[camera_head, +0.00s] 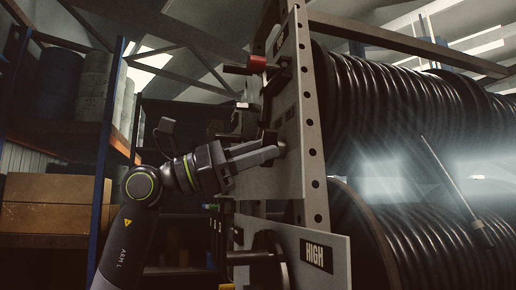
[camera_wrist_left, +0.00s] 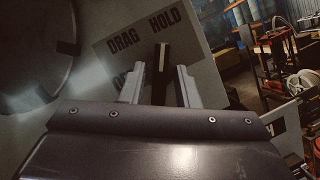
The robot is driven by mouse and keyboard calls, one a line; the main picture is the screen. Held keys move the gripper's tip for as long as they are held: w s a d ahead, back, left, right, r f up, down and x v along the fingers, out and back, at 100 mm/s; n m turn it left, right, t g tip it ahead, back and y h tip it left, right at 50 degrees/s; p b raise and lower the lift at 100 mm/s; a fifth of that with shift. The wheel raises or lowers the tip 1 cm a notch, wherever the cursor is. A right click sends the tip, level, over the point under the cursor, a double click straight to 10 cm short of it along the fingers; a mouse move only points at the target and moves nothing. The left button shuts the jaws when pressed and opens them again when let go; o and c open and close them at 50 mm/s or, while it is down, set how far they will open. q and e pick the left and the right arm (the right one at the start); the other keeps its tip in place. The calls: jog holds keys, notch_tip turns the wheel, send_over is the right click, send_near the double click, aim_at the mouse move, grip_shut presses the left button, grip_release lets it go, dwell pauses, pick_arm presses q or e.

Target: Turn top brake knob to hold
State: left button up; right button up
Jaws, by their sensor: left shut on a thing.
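The top brake knob (camera_wrist_left: 161,64) is a dark narrow bar on a grey panel. In the left wrist view it stands between my two fingers and points up, between the printed words DRAG and HOLD (camera_wrist_left: 163,23). A third word at lower left is mostly hidden by a finger. My left gripper (camera_head: 277,149) is shut on this knob, at the face of the upper grey plate (camera_head: 291,181). In the head view the fingers and the plate's steep angle hide most of the knob. My right gripper is not in view.
A red-ended handle (camera_head: 257,63) sticks out above my left gripper. Large reels of black hose (camera_head: 400,110) fill the right side. Shelving with cardboard boxes (camera_head: 45,205) stands at left.

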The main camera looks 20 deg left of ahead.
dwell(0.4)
pick_arm(q)
jog(key=o, duration=0.6)
jog(key=b+v, duration=0.9)
jog(key=v, duration=0.8)
jog(key=shift+a+f, duration=0.15)
jog(key=shift+a, duration=0.1)
